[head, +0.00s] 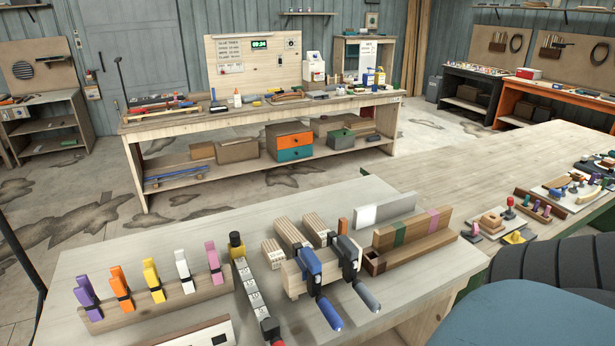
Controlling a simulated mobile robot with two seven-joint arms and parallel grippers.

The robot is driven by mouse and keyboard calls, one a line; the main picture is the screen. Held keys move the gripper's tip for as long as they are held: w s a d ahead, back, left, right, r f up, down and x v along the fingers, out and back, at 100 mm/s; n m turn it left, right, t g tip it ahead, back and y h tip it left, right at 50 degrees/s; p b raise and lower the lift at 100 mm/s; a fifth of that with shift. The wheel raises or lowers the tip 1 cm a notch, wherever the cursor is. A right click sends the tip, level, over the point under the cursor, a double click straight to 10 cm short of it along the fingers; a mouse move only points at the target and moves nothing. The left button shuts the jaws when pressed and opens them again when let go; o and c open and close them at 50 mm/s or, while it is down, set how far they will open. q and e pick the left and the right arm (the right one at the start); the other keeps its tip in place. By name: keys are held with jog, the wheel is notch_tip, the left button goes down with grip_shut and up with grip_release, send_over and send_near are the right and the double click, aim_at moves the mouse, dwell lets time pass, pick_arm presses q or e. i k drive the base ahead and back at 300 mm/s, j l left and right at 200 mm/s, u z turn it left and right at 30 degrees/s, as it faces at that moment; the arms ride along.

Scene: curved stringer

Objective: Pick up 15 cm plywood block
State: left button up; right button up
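Several light plywood blocks with striped layered faces are grouped near the middle of the front table (215,235). A short block (273,253) is at the left of the group. A longer block (290,236) and another longer block (316,228) lie side by side behind a pale wooden bar (293,279). Their lengths are not readable, so I cannot tell which is the 15 cm one. A blue-handled clamp (329,312) and a grey-handled clamp (367,296) stand in front and partly cover the group. Neither of my grippers is in view.
A brown wooden box (412,238) is on the right. A blue chair (545,310) is at lower right. The table's back left is clear.

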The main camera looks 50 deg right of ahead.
aim_at(314, 226)
jog(key=z, duration=1.65)
jog(key=l+u, duration=0.45)
jog(key=l, duration=0.15)
jog(key=l+u, duration=0.4)
jog(key=l, duration=0.2)
jog(key=k+l+u, duration=0.2)
jog(key=l+u, duration=0.25)
jog(key=l, duration=0.1)
